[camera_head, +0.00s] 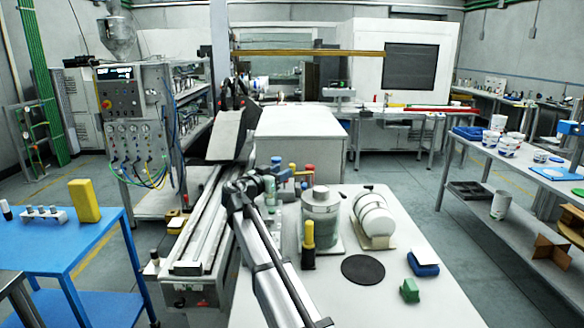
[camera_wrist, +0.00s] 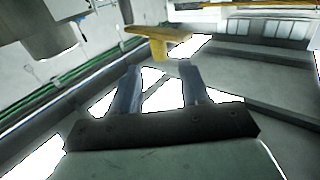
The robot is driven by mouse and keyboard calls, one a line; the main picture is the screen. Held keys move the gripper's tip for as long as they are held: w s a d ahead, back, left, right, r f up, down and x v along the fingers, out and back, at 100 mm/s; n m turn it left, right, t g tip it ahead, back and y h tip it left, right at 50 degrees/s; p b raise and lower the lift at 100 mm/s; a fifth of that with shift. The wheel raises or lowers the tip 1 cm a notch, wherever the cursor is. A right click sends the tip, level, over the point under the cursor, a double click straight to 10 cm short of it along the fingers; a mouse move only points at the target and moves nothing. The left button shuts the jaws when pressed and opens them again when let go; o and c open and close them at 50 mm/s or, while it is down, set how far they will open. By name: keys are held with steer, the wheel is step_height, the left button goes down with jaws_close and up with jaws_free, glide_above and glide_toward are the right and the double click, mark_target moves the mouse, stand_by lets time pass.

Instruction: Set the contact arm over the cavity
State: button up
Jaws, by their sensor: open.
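My gripper (camera_wrist: 159,67) shows in the wrist view with its two grey-blue fingers apart and nothing between them. Beyond the fingertips is a yellow T-shaped piece (camera_wrist: 158,42); I cannot tell what it belongs to. In the head view my arm reaches up from the bottom middle along the white table's left side, and its far end is hard to make out among small coloured parts. I cannot pick out the contact arm or the cavity with certainty in either view.
On the white table (camera_head: 450,305) stand a silver-lidded jar (camera_head: 320,220), a white roll (camera_head: 373,216), a yellow-topped black bottle (camera_head: 308,245), a black disc (camera_head: 363,269), a blue bundle (camera_head: 423,264) and a green block (camera_head: 409,291). A blue bench (camera_head: 85,245) is at left.

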mark_target(292, 165)
steer(key=x, duration=0.6)
steer(key=shift+w+d+r, duration=0.1)
steer(key=shift+w+d, duration=0.1)
steer(key=shift+w, duration=0.1)
steer(key=shift+c, duration=0.4)
jaws_close()
